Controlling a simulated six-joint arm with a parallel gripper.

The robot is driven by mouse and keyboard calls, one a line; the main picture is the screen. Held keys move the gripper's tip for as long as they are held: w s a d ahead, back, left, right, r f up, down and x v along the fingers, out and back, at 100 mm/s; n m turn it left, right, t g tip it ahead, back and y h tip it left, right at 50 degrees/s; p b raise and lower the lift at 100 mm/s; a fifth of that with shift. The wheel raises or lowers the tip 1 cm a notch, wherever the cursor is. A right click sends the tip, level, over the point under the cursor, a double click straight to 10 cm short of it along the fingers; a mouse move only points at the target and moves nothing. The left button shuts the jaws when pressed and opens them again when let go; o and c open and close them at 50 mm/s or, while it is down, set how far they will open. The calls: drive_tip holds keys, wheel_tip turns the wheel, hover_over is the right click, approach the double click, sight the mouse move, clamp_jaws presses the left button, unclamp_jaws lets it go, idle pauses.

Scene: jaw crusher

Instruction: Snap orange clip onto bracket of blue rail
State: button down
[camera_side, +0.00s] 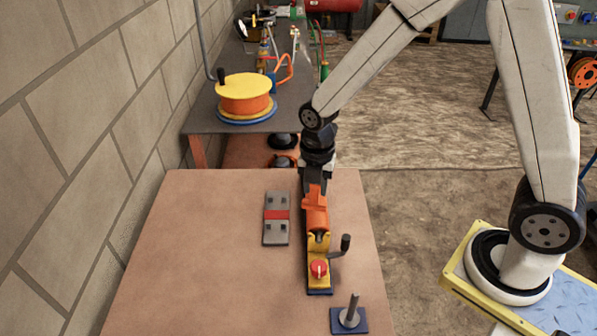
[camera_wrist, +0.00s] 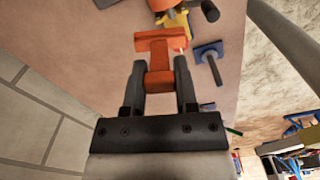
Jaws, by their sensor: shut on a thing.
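My gripper (camera_wrist: 160,72) is shut on an orange T-shaped clip (camera_wrist: 160,44), with its stem between the two dark fingers. In the side view my gripper (camera_side: 314,188) points down, and the orange clip (camera_side: 316,212) shows just below it, next to a yellow device (camera_side: 319,246). I cannot tell whether the clip touches that device. The yellow device has a red knob, a dark crank and a blue edge at its base. I cannot make out a blue rail with a bracket for certain. A small blue plate with an upright grey post (camera_side: 349,318) stands at the front right.
A grey hinged plate with a red middle band (camera_side: 276,217) lies left of my gripper on the brown table (camera_side: 200,250). A block wall borders the table's left side. An orange and yellow reel (camera_side: 245,95) stands on a table behind. The table's left front is clear.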

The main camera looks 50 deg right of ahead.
drive_tip(key=shift+s+a+r+n, duration=0.1)
drive_tip(key=shift+s+r+n, duration=0.05)
drive_tip(key=shift+s+n, duration=0.5)
drive_tip(key=shift+s+r+n, duration=0.1)
drive_tip(key=shift+s+n, duration=0.3)
drive_tip(key=shift+n, duration=0.35)
drive_tip(key=shift+f, duration=0.2)
drive_tip(key=shift+f, duration=2.7)
drive_tip(key=shift+f, duration=1.35)
drive_tip(key=shift+r, duration=1.05)
drive_tip(key=shift+f, duration=0.3)
idle(1.0)
